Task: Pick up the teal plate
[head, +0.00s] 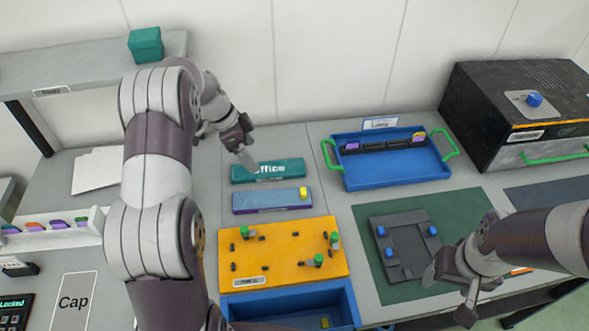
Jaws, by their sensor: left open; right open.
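The teal plate (285,171) lies flat on the grey bench near the back, with white lettering on it that is partly covered, showing "ffice". My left gripper (248,162) reaches in from the left with its fingertips pointing down at the plate's back edge, left of the middle. It is open and holds nothing. I cannot tell whether the fingertips touch the plate. My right gripper (449,292) is open and empty, low on the right, over the front of the green mat (372,243).
A purple-and-blue plate (262,202) with a yellow block lies just in front. An orange fixture board (270,262) and a blue bin (343,301) are nearer. A blue tray (390,175) with green handles stands right, beside a black machine (495,90). A teal box (146,45) sits on the shelf.

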